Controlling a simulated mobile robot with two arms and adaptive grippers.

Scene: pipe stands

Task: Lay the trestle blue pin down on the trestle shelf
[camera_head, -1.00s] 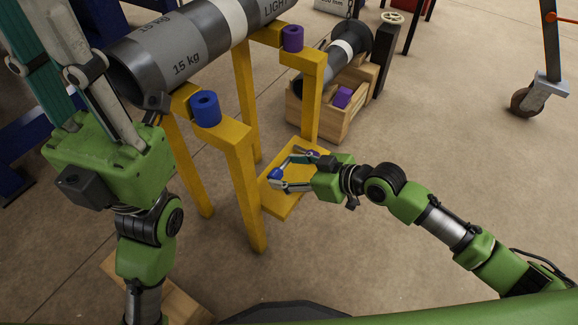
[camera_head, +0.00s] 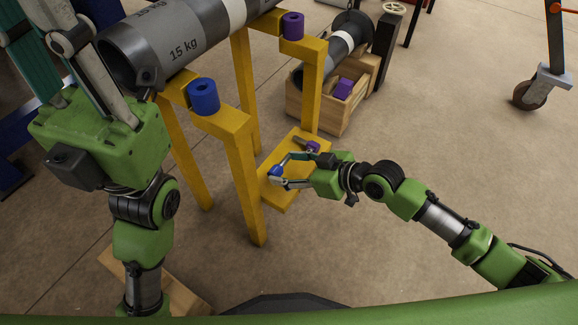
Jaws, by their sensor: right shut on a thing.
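The yellow trestle (camera_head: 243,172) stands in the middle, with its low yellow shelf (camera_head: 279,202) between the legs. My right gripper (camera_head: 281,171) is at the shelf, shut on the blue pin (camera_head: 276,171). Only the pin's blue part shows clearly between the fingers; the rest is hidden or too small. Whether the pin touches the shelf I cannot tell. A purple pin (camera_head: 313,146) lies on the shelf's far part, just beyond my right gripper. My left gripper (camera_head: 82,50) is at the upper left beside the large pipe; its jaw state is unclear.
A grey 15 kg pipe (camera_head: 170,50) rests across the trestle top, flanked by a blue stop (camera_head: 203,95) and a purple stop (camera_head: 292,26). A wooden crate (camera_head: 318,112) with a purple block stands behind the shelf.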

